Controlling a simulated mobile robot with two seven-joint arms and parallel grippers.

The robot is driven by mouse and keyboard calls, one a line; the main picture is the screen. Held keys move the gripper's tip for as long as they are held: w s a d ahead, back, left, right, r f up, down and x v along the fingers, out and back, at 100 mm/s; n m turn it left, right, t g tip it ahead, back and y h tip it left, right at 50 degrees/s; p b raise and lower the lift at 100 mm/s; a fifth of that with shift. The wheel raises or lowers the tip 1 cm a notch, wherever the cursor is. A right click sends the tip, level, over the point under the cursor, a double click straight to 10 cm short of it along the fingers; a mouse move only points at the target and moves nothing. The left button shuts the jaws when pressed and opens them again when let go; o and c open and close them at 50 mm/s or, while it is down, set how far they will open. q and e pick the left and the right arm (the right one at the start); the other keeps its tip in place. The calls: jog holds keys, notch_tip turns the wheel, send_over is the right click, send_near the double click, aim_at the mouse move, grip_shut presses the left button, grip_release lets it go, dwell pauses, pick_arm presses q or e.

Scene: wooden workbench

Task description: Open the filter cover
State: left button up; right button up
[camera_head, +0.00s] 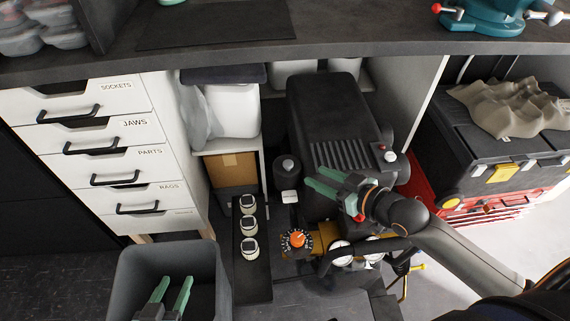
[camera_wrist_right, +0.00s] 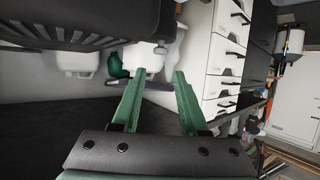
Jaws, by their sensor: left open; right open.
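A black air compressor (camera_head: 332,110) with a ribbed grille stands under the bench. I cannot tell for certain which part is the filter cover; a dark round-topped cylinder (camera_head: 287,168) stands at the compressor's left side. My right gripper (camera_head: 313,177) is open and empty in front of the grille, its green fingers pointing left towards that cylinder. In the right wrist view the fingers (camera_wrist_right: 158,76) are apart with nothing between them, and the dark ribbed body (camera_wrist_right: 75,25) fills the upper left. My left gripper (camera_head: 174,282) is open and empty over the grey bin.
An orange dial (camera_head: 297,240), gauges (camera_head: 341,253) and several white-topped fittings (camera_head: 249,226) are at the compressor's front. A grey bin (camera_head: 128,268) stands lower left, below white drawers (camera_head: 105,140). A toolbox (camera_head: 500,150) is at right. The benchtop (camera_head: 340,30) overhangs behind.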

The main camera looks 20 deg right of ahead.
aim_at(289, 164)
jog(key=b+x, duration=0.2)
jog(key=x, duration=0.4)
jog(key=shift+w+f, duration=0.15)
jog(key=shift+f, duration=0.05)
jog(key=b+x, duration=0.1)
jog(key=x, duration=0.4)
jog(key=shift+a, duration=0.1)
pick_arm(q)
jog(key=w+r+m+t+h, duration=0.1)
jog(key=r+t, duration=0.3)
jog(key=r, duration=0.6)
jog(key=w+r+m+t+h, duration=0.2)
jog(key=w+r+t, duration=0.1)
jog(key=r, duration=0.7)
jog(key=shift+w+d+t, duration=0.25)
jog(key=shift+t, duration=0.55)
pick_arm(e)
jog(key=shift+w+a, duration=0.1)
jog(key=shift+w, duration=0.1)
grip_shut()
